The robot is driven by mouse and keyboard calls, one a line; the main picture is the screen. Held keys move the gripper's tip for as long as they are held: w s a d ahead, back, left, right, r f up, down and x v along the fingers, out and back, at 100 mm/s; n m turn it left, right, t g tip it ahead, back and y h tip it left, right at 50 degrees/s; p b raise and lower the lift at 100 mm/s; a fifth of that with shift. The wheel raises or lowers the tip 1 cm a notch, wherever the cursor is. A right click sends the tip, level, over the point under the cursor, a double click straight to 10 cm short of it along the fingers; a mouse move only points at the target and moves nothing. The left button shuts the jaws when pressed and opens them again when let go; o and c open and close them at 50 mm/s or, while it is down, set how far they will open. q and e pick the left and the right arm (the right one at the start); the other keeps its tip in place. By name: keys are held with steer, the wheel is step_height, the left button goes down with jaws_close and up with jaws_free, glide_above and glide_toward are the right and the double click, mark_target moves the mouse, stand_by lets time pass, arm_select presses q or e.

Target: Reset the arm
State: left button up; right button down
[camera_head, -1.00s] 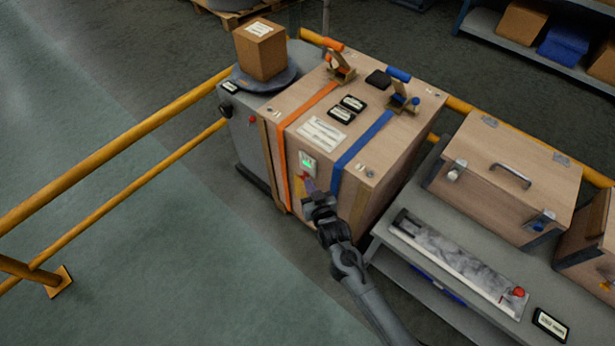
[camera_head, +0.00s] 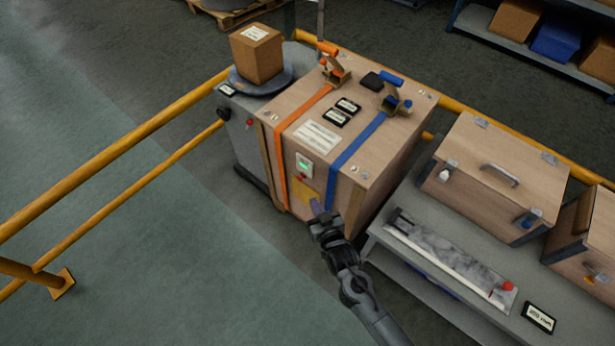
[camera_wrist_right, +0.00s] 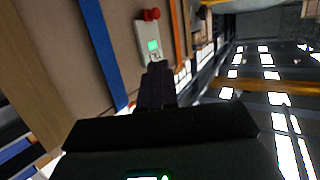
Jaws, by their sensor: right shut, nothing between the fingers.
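My right gripper (camera_head: 318,207) is shut and empty in the head view, in front of the wooden crate (camera_head: 290,139). Its fingers point at the crate's front face, below a small panel (camera_head: 304,167) with a green light. In the right wrist view the shut fingers (camera_wrist_right: 157,75) reach toward the same panel (camera_wrist_right: 147,40), which has red knobs beside it. I cannot tell whether the fingertips touch the crate. My left gripper is not in view.
An orange strap (camera_head: 290,122) and a blue strap (camera_head: 358,143) wrap the crate. A cardboard box (camera_head: 257,54) stands on a grey unit at its left. A grey bench (camera_head: 440,258) with wooden cases is at the right. Yellow rails (camera_head: 120,145) run at the left; the floor there is clear.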

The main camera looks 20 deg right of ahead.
steer(key=s+d+r+n+g+y+p, duration=0.1)
steer(key=s+d+r+g+p, duration=0.1)
steer(key=s+r+g+p, duration=0.65)
steer(key=s+d+r+n+g+p, duration=0.1)
steer(key=s+r+n+g+p, duration=0.15)
steer(key=s+r+p, duration=0.85)
steer(key=w+r+p+v, duration=0.1)
steer(key=w+p+v, duration=0.2)
steer(key=p+v, duration=1.2)
steer(key=w+r+p+v, duration=0.1)
steer(key=w+p+v, duration=0.2)
steer(key=p+v, duration=1.3)
step_height(320, 180, up, 6)
steer(key=shift+s+a+m+g, duration=0.25)
steer(key=shift+s+m, duration=0.2)
steer(key=shift+s, duration=0.35)
